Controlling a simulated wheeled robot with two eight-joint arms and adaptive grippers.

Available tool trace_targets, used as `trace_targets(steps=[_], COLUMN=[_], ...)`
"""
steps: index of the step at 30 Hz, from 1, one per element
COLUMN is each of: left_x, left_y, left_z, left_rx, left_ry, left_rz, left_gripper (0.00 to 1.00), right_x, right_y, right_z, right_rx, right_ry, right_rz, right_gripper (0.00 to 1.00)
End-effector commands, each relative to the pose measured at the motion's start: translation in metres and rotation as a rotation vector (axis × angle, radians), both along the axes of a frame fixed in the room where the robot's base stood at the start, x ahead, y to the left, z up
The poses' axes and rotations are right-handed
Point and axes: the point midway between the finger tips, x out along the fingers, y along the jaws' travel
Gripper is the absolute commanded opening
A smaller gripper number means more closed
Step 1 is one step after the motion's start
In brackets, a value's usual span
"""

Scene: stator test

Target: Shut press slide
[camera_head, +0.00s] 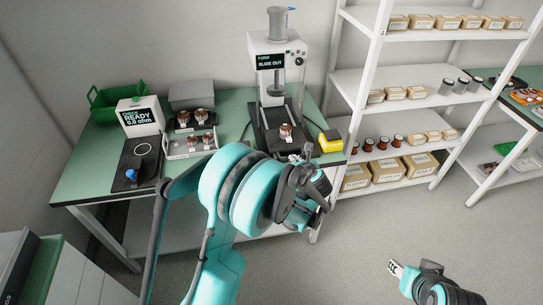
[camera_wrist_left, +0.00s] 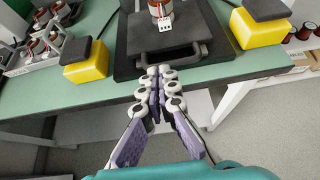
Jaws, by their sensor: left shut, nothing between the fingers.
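The press (camera_head: 275,65) stands at the back of the green table, and its screen reads "SLIDE OUT". Its dark slide (camera_head: 272,133) is pulled out toward the front edge and carries a copper-wound stator (camera_head: 286,130). In the left wrist view the slide (camera_wrist_left: 190,35) has a dark handle bar (camera_wrist_left: 168,52) at its front, and the stator (camera_wrist_left: 161,12) has a white connector. My left gripper (camera_wrist_left: 162,72) is shut and empty, its tips just before the handle; I cannot tell whether they touch. In the head view my left wrist hides part of the table's front. My right gripper (camera_head: 395,268) is low over the floor.
Yellow blocks with black tops (camera_wrist_left: 85,60) (camera_wrist_left: 258,25) stand on both sides of the slide. A tester reading "READY" (camera_head: 140,118), a green bin (camera_head: 115,98) and a stator tray (camera_head: 190,145) are left. White shelves (camera_head: 350,80) stand right.

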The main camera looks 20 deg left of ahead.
Motion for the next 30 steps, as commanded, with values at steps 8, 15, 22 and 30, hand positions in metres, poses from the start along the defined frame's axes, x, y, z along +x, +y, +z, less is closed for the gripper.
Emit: trace_targets(steps=[8,15,22,30], left_x=[0.031,0.059,0.069,0.07], left_y=[0.022,0.041,0.048,0.048], left_z=[-0.024,-0.043,-0.048,-0.048], left_rx=[0.0,0.001,0.0,0.0], left_ry=[-0.001,-0.001,0.0,0.0], left_rz=[0.004,0.002,0.002,0.002], left_gripper=[0.0,0.0,0.0,0.0], right_x=[0.0,0.0,0.0,0.0], right_y=[0.0,0.0,0.0,0.0], right_z=[-0.015,-0.026,-0.029,-0.029], right_rx=[0.0,0.0,0.0,0.0], right_ry=[0.0,0.0,0.0,0.0], right_rz=[0.0,0.0,0.0,0.0], right_gripper=[0.4,0.4,0.4,0.4])
